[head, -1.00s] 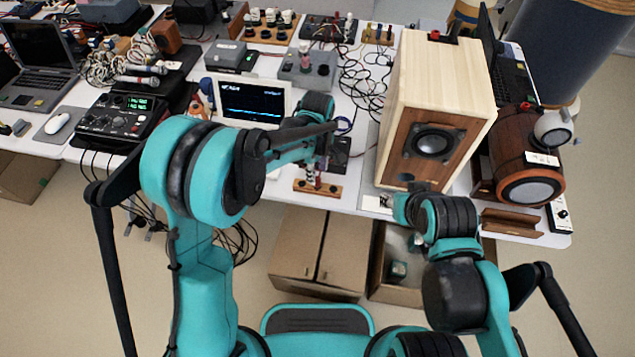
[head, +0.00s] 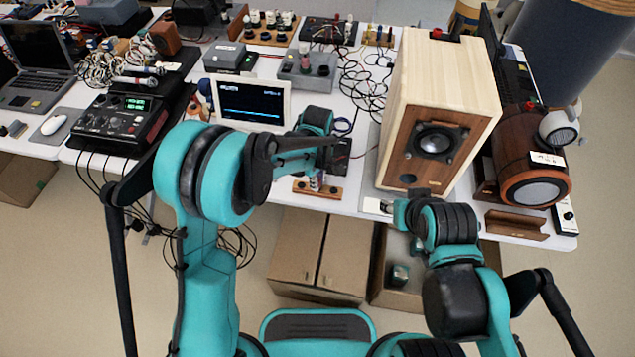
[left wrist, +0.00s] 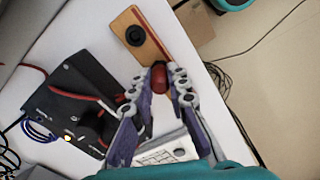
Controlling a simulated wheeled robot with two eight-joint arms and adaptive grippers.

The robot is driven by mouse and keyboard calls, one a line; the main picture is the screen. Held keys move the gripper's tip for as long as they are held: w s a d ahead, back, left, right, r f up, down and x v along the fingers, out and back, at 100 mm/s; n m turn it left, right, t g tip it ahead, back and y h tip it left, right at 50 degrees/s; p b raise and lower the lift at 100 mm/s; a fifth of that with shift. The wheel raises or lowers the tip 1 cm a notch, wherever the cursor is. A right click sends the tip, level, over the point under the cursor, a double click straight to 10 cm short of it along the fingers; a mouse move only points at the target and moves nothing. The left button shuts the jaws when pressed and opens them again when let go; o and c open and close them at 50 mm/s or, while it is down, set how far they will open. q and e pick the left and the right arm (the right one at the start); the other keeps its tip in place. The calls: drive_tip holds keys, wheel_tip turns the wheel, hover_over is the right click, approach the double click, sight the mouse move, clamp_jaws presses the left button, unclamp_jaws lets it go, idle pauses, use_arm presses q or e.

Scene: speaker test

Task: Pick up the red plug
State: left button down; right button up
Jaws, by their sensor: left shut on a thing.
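The red plug (left wrist: 159,79) is between the fingertips of my left gripper (left wrist: 158,86) in the left wrist view. The gripper is shut on it. The plug overlaps the near end of a small wooden stand (left wrist: 158,49), which has a black round socket (left wrist: 135,35); I cannot tell whether the plug touches the stand. In the head view the stand (head: 330,193) lies at the table's front edge, and my left forearm mostly hides the gripper and plug. My right gripper (head: 397,211) is low at the table edge by the big speaker; its fingers are unclear.
A large wooden speaker (head: 432,146) stands right of the stand. A small screen (head: 252,101) is behind my left arm. A black box with cables (left wrist: 78,105) lies beside the stand. Cardboard boxes (head: 318,255) sit on the floor below the table edge.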

use_arm(q)
drive_tip(key=shift+r+p, duration=0.3)
drive_tip(key=shift+r, duration=0.2)
drive_tip(key=r, duration=0.1)
drive_tip(key=r+p, duration=0.2)
drive_tip(key=r, duration=0.1)
drive_tip(key=shift+s+d, duration=0.15)
drive_tip(key=shift+d, duration=0.2)
drive_tip(key=s+d+r+p, duration=0.3)
drive_tip(key=s+d+r, duration=0.2)
drive_tip(key=d, duration=0.4)
drive_tip(key=shift+d+r, duration=0.35)
drive_tip(key=shift+r, duration=0.15)
wheel_tip(320, 180, up, 35)
drive_tip(key=p, duration=2.4)
drive_tip(key=shift+f, duration=0.2)
